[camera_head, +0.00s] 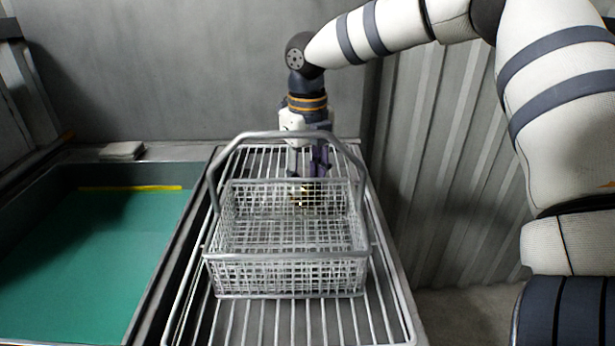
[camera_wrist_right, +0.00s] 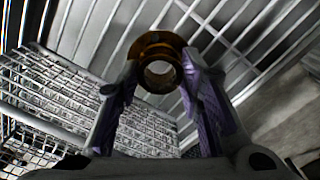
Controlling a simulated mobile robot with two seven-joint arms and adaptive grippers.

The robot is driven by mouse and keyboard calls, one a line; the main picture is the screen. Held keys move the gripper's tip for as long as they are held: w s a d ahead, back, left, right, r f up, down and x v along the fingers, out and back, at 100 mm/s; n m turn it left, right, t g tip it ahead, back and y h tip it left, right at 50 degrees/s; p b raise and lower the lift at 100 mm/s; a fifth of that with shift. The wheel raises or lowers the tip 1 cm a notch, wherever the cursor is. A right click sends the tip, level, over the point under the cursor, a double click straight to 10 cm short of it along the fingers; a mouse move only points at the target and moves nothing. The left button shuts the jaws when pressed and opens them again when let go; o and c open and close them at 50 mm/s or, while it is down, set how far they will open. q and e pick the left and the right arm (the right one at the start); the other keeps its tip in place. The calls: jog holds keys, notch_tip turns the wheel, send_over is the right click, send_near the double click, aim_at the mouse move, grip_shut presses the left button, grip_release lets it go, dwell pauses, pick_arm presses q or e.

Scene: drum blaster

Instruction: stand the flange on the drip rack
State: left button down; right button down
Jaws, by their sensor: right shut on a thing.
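The flange is a brass-brown ring with a central hole, and it shows clearly in the wrist view (camera_wrist_right: 158,62). My right gripper (camera_wrist_right: 160,85) is shut on it, with one purple-padded finger on each side. In the head view my right gripper (camera_head: 308,162) points down behind the wire basket, and the flange (camera_head: 303,195) shows only partly through the mesh. The drip rack (camera_head: 400,300), with parallel metal bars, lies below the basket and extends behind it. The flange is over the rack's far part; I cannot tell whether it touches the bars. My left gripper is not in view.
The wire basket (camera_head: 287,272) with a raised handle stands on the rack's middle and is close to the gripper. A tank with a green floor (camera_head: 95,260) lies to the left. A corrugated wall (camera_head: 440,170) stands at the right. The rack's front bars are bare.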

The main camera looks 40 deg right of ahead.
jog(key=shift+f, duration=0.1)
jog(key=c, duration=1.1)
grip_release()
notch_tip(320, 180, up, 8)
jog(key=shift+f, duration=0.1)
